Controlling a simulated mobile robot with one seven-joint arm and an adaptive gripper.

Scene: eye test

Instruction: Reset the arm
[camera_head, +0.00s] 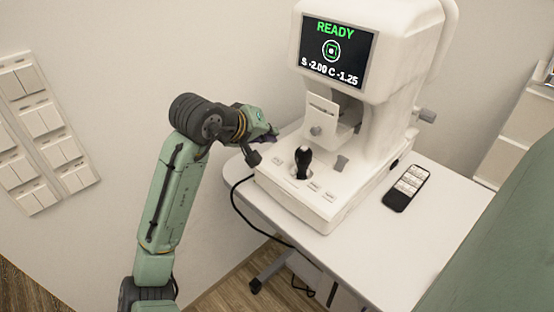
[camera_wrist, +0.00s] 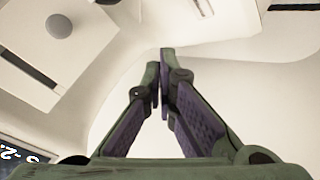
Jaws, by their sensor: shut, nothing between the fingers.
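My gripper (camera_wrist: 165,52) is shut in the wrist view, its green and purple fingers meeting at the tips with nothing between them. In the head view my arm rises from the lower left and bends at the top, and my gripper (camera_head: 272,138) points right, at the left side of the white eye-test machine (camera_head: 330,195). I cannot tell whether it touches the machine. The machine's screen (camera_head: 336,48) reads READY with "S -2.00 C -1.25". A black joystick (camera_head: 303,160) stands upright on the machine's base.
The machine stands on a white table (camera_head: 400,245). A black cable (camera_head: 240,205) hangs over the table's left edge. Switch panels (camera_head: 45,130) are on the left wall. A green surface (camera_head: 500,230) fills the lower right.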

